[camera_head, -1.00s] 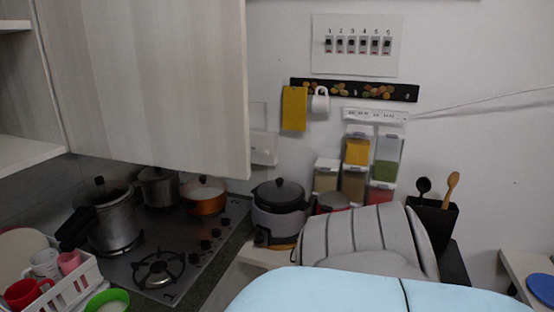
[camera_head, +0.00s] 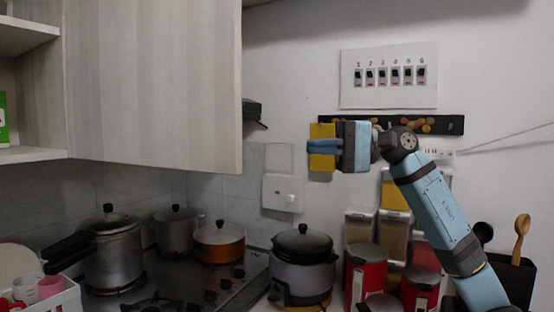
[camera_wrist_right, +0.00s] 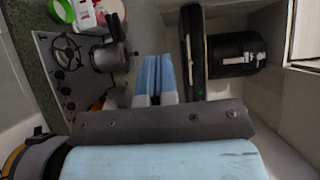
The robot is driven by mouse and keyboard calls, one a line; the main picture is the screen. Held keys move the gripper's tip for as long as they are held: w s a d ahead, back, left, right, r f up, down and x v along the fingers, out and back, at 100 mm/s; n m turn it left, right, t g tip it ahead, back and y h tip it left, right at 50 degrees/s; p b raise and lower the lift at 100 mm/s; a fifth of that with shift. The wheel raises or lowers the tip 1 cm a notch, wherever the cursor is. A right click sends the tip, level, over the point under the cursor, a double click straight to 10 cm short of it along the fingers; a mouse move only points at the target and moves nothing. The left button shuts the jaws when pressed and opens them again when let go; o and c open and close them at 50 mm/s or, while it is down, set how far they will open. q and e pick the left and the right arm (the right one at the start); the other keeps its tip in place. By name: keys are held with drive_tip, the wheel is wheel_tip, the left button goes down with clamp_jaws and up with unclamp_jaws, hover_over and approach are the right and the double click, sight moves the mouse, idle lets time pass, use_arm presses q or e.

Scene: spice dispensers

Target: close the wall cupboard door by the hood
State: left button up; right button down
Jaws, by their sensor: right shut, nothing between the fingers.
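The wall cupboard door (camera_head: 155,80) is a large pale wood-grain panel at the upper left of the head view. It stands open, with the open shelves (camera_head: 30,90) showing to its left. A small dark part, perhaps of the hood (camera_head: 253,112), shows just past the door's right edge; the rest is hidden behind the door. My right gripper (camera_head: 312,147) is raised to the right of the door, apart from it in the picture, pointing left. Its blue fingers are shut and empty, and show in the wrist view (camera_wrist_right: 155,78). My left gripper is not in view.
Below the door are a stove (camera_head: 180,290) with several pots, and a rice cooker (camera_head: 303,262). Red canisters (camera_head: 365,275) and spice dispensers (camera_head: 362,227) stand under my right arm. A long dark panel (camera_wrist_right: 193,55) lies right of the fingers in the wrist view.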

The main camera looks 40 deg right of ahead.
drive_tip(key=s+a+p+x, duration=0.1)
drive_tip(key=s+p+x, duration=0.1)
drive_tip(key=x, duration=1)
drive_tip(key=shift+a+p, duration=0.45)
drive_tip(key=shift+p, duration=0.3)
drive_tip(key=shift+s, duration=0.2)
